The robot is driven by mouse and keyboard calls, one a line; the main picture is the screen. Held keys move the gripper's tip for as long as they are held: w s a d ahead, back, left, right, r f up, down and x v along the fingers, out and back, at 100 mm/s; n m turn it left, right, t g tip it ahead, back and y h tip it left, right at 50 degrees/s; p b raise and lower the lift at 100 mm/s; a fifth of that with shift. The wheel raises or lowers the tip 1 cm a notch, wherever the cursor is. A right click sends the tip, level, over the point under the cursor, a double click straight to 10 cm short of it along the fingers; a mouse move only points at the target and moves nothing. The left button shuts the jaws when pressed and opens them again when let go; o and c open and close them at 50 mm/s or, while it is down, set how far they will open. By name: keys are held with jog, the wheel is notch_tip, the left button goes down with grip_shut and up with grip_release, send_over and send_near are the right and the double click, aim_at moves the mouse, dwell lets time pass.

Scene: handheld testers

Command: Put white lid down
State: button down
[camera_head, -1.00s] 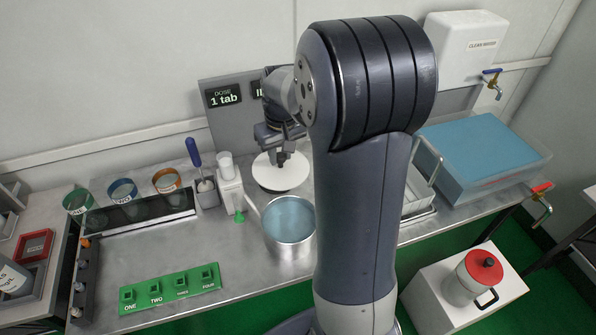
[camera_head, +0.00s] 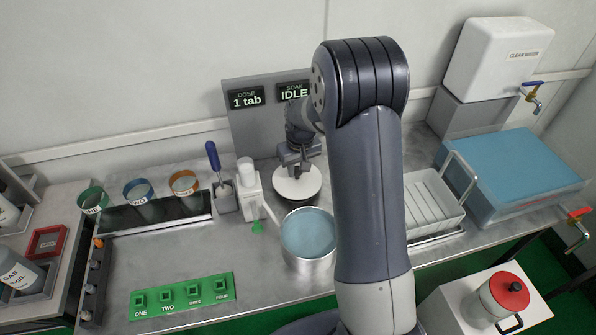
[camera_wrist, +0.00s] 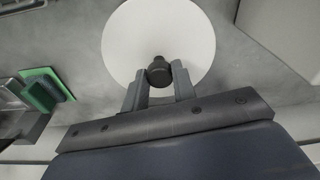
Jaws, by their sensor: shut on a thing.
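The white lid (camera_head: 297,187) is a round disc with a dark knob, behind the metal pot on the steel bench. It also fills the top middle of the wrist view (camera_wrist: 128,45). My gripper (camera_head: 299,168) points down over the lid, and its fingers are shut on the dark knob (camera_wrist: 159,70). The lid looks level, close to the bench top; I cannot tell whether it touches it. The open metal pot (camera_head: 309,262) holds bluish liquid and stands in front of the lid.
A white dispenser (camera_head: 248,190) stands just left of the lid. The display panel (camera_head: 240,122) is behind it. My arm hides part of the bench to the right, where a white rack (camera_head: 436,202) and a blue-filled tub (camera_head: 515,172) stand.

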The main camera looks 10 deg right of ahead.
aim_at(300, 182)
jog(key=shift+f, duration=0.95)
jog(key=shift+f, duration=0.1)
jog(key=c, duration=1.1)
grip_release()
jog(key=shift+c, duration=0.2)
notch_tip(300, 182, up, 12)
jog(key=s, duration=0.1)
jog(key=shift+s+d, duration=0.15)
jog(key=shift+s, duration=0.1)
